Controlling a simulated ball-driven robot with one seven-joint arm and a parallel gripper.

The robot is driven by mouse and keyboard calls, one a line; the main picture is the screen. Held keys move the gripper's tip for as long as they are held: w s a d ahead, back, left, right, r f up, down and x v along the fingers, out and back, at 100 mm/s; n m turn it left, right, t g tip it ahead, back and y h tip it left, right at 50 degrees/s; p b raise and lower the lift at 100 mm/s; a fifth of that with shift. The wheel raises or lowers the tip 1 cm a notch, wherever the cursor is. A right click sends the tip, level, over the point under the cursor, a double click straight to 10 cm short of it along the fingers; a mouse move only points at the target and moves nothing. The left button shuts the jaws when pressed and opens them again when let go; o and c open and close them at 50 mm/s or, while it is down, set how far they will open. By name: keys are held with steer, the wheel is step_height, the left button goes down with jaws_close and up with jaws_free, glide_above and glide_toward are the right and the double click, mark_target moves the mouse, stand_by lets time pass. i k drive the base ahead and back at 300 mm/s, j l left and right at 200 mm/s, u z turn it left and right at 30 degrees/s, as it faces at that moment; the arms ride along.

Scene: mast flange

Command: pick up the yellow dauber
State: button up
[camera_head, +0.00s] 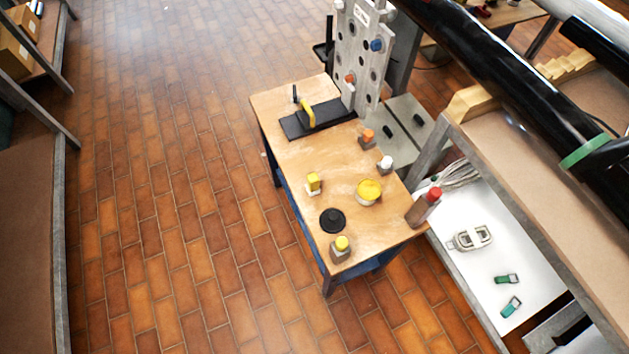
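Two small yellow-topped items stand on the wooden workbench (283,103). One has a rounded yellow top on a grey-brown base (341,246) and stands at the near corner. The other is a blocky yellow piece on a pale base (313,183), near the left edge. My gripper is not in view.
A black disc (332,220) lies between the two yellow-topped items. A red-capped brown bottle (424,207), a white-topped item (385,163) and an orange-topped item (367,137) line the right side. A perforated metal plate (358,55) rises behind. Brick floor at left is free.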

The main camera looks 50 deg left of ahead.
mark_target(313, 185)
steer(key=i+j+u, duration=0.45)
steer(key=i+u, duration=0.2)
